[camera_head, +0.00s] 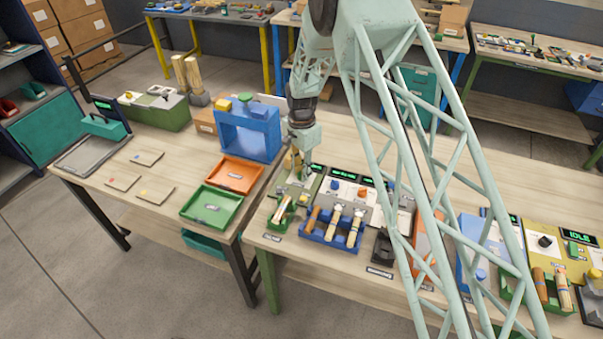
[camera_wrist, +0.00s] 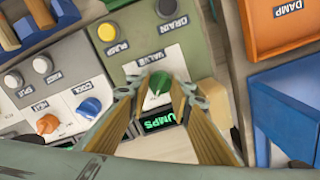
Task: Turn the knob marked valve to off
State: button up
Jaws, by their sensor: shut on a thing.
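The valve knob (camera_wrist: 158,84) is green and sits on a grey-green panel (camera_wrist: 190,52), beside a label reading VALVE, in the wrist view. My gripper (camera_wrist: 159,88) has one finger on each side of this knob and is shut on it. A lit display (camera_wrist: 158,116) lies just beyond the knob, and part of its text reads UMPS. The fingers partly cover the knob's sides and the display. I cannot read an off mark or the knob's exact setting. In the head view my gripper (camera_head: 297,166) is down at the panel, and the knob is hidden.
An orange tray (camera_wrist: 283,28) marked DAMP is close on the right.

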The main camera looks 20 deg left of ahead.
jog(key=shift+f, duration=0.1)
jog(key=n+b, duration=0.3)
jog(key=n, duration=0.1)
jog(key=n+b, duration=0.2)
jog(key=n, duration=0.3)
jog(key=n+b, duration=0.1)
jog(key=n, duration=0.3)
jog(key=shift+n+b, duration=0.3)
jog(key=shift+b, duration=0.1)
jog(key=shift+n+b, duration=0.4)
jog(key=shift+n, duration=1.4)
jog(key=o, duration=0.9)
